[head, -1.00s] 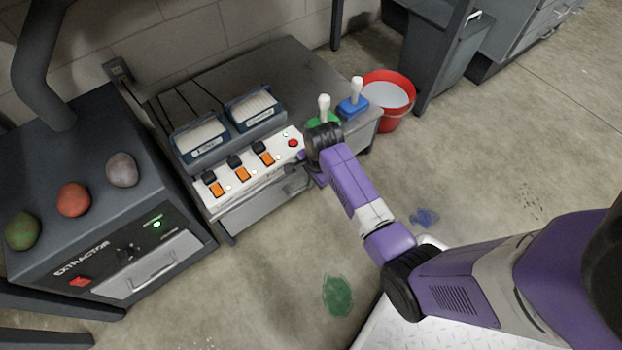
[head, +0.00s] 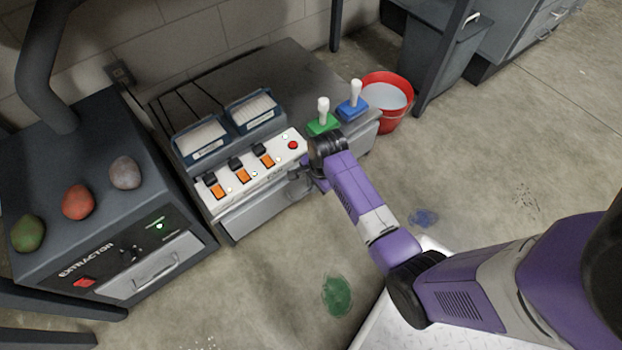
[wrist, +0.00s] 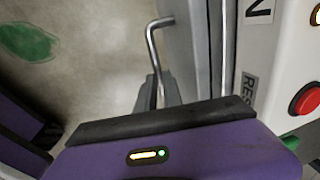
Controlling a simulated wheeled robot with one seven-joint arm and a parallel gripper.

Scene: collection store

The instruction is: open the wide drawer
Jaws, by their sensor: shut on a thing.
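The wide drawer (head: 262,208) is the grey front under the white switch panel. In the wrist view its front (wrist: 186,45) seems to stand slightly out from the cabinet, with a narrow gap behind its edge. Its bar handle (wrist: 152,42) bends out from the front and runs down between my fingers. My gripper (head: 301,181) is at the right part of the drawer front, shut on the handle; its fingers also show in the wrist view (wrist: 157,95). My wrist hides the drawer's right end in the head view.
The switch panel (head: 222,192) with a red button (head: 292,145) is just above. Green (head: 323,124) and blue (head: 352,107) handled blocks stand on the bench's right. A red bucket (head: 398,125) is beside it. The extractor (head: 60,245) stands left. Floor in front is clear.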

